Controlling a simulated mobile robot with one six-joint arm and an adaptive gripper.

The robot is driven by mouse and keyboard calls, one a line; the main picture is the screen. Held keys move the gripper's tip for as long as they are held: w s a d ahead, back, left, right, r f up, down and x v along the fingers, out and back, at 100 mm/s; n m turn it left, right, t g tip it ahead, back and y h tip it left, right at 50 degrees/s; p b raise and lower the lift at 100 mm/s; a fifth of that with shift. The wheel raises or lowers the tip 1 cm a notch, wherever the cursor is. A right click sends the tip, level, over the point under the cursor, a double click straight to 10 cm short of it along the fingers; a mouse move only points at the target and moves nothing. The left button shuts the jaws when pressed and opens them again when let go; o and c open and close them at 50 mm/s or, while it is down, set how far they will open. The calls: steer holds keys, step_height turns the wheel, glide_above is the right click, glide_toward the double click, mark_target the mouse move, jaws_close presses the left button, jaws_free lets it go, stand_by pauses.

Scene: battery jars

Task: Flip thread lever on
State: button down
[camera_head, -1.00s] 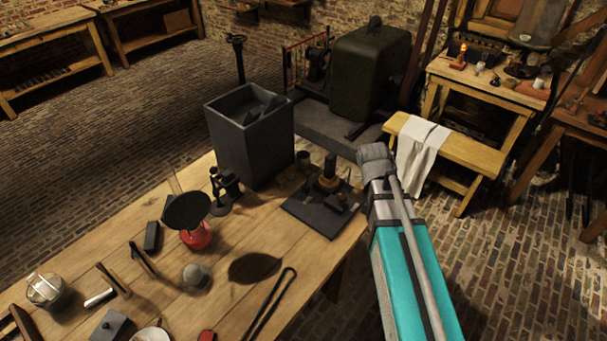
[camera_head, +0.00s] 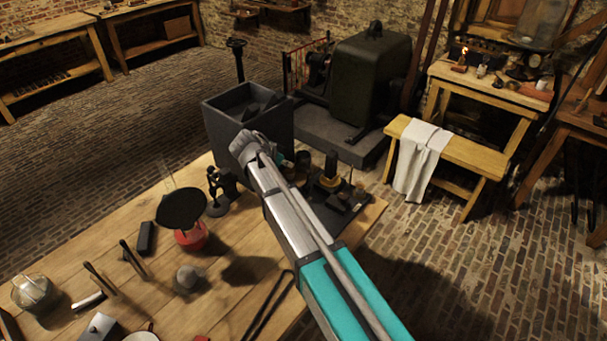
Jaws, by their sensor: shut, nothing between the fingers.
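I cannot make out a thread lever for certain. A dark square base (camera_head: 345,222) with small upright parts and a yellow-brass piece (camera_head: 329,183) stands at the table's far right corner, partly hidden by my arm. A small black device (camera_head: 217,188) with a slim upright stands left of it, in front of the grey bin. My arm reaches in from the lower right, and its grey wrist end is over the bin's front right side. My gripper's fingers are hidden behind the wrist and arm.
The wooden table (camera_head: 222,262) holds a red-based stand with a black disc (camera_head: 182,209), long tongs (camera_head: 268,307) and several small tools. A tall grey bin (camera_head: 222,126) stands at its far edge. A bench with a white cloth (camera_head: 417,160) is on the right.

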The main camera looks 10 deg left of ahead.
mark_target(307, 172)
steer(key=a, duration=0.2)
steer(key=shift+w+a+r+t, duration=0.1)
steer(key=shift+a+t, duration=0.2)
steer(key=shift+a, duration=0.1)
steer(key=shift+d, duration=0.1)
steer(key=b+x, duration=0.9)
steer(key=x, duration=0.5)
steer(key=shift+b, duration=0.35)
